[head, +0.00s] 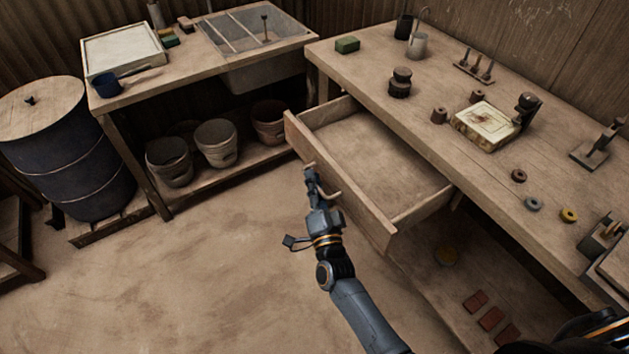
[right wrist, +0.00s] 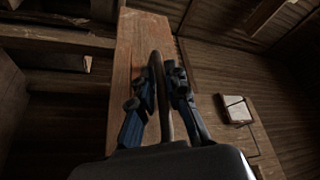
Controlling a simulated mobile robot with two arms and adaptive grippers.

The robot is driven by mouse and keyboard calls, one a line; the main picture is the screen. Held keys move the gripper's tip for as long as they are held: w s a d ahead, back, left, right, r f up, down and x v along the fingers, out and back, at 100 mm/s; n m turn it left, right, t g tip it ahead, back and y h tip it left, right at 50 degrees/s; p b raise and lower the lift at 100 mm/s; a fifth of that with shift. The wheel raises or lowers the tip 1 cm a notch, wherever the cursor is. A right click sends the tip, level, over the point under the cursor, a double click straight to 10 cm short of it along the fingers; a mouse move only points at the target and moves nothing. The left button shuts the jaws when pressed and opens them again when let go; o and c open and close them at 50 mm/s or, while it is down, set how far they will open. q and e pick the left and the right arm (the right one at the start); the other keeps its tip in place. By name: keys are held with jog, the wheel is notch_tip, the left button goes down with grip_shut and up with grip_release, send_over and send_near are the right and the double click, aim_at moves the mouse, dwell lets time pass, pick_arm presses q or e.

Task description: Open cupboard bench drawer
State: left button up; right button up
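The bench drawer (head: 370,216) is pulled well out from under the workbench (head: 440,105) in the head view, and its inside looks empty. My right gripper (head: 313,180) is at the outer face of the drawer front, at its curved handle (head: 331,193). In the right wrist view the two fingers (right wrist: 158,92) lie close on either side of the bar-like handle (right wrist: 161,75) and look shut on it. The wooden drawer front (right wrist: 142,48) stands behind them. The finger contact is partly hidden in the head view. My left gripper is not in view.
The workbench bears a stained tile block (head: 486,127), small tools and a green block (head: 347,45). Buckets (head: 216,143) stand under the sink table at left, near a blue barrel (head: 65,150). Red tiles (head: 491,318) lie on the lower shelf. The floor left of the drawer is clear.

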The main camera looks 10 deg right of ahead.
jog(key=shift+o, duration=1)
jog(key=shift+s, duration=0.2)
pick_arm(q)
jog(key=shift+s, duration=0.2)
pick_arm(e)
jog(key=v, duration=1.1)
jog(key=shift+s, duration=0.3)
jog(key=shift+f, duration=0.15)
